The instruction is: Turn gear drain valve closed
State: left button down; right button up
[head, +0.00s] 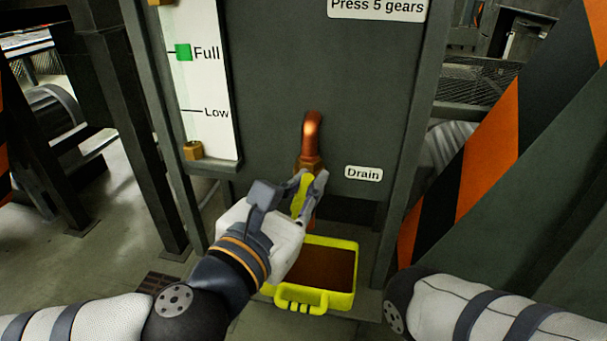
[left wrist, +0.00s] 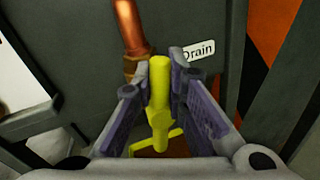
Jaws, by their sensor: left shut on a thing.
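The drain valve has a yellow handle (head: 299,197) below a bent copper pipe (head: 311,132) on the dark panel. A "Drain" label (head: 363,173) is to its right. My left gripper (head: 309,186) is shut on the yellow handle. In the left wrist view, the handle (left wrist: 159,72) stands upright between the two fingers of the left gripper (left wrist: 161,92), below the copper pipe (left wrist: 129,28). The gripper hides part of the valve body in the head view. My right arm comes in at the lower right, but its gripper is out of view.
A yellow tray (head: 354,268) with brown contents sits on the floor below the valve. A level gauge (head: 207,80) with "Full" and "Low" marks is at the left, its green marker (head: 183,52) at Full. An orange-and-black striped beam (head: 490,150) stands at the right.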

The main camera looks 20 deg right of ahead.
pick_arm(q)
jog(key=shift+s+d+f+m+t+y+p, duration=0.25)
jog(key=shift+f+m+y+p, duration=0.4)
jog(key=shift+m+p, duration=1.5)
jog(key=shift+s+d+f+m+t+y+p, duration=0.15)
jog(key=shift+d+f+m+y+p, duration=0.55)
jog(key=shift+m+p, duration=1.45)
jog(key=shift+s+d+f+m+t+y+p, duration=0.1)
jog(key=shift+s+f+m+y+p, duration=0.15)
jog(key=shift+m+y+p, duration=1.35)
pick_arm(e)
jog(key=w+r+t+p, duration=0.1)
jog(key=w+r, duration=0.3)
jog(key=r, duration=0.7)
jog(key=shift+d+r+t, duration=0.15)
jog(key=shift+d+t, duration=0.05)
jog(key=shift+t, duration=0.2)
pick_arm(q)
jog(key=shift+m+h, duration=0.55)
jog(key=shift+m, duration=0.05)
pick_arm(e)
jog(key=shift+w, duration=0.1)
pick_arm(q)
jog(key=c, duration=1.6)
grip_release()
jog(key=shift+s, duration=0.1)
jog(key=v, duration=1.2)
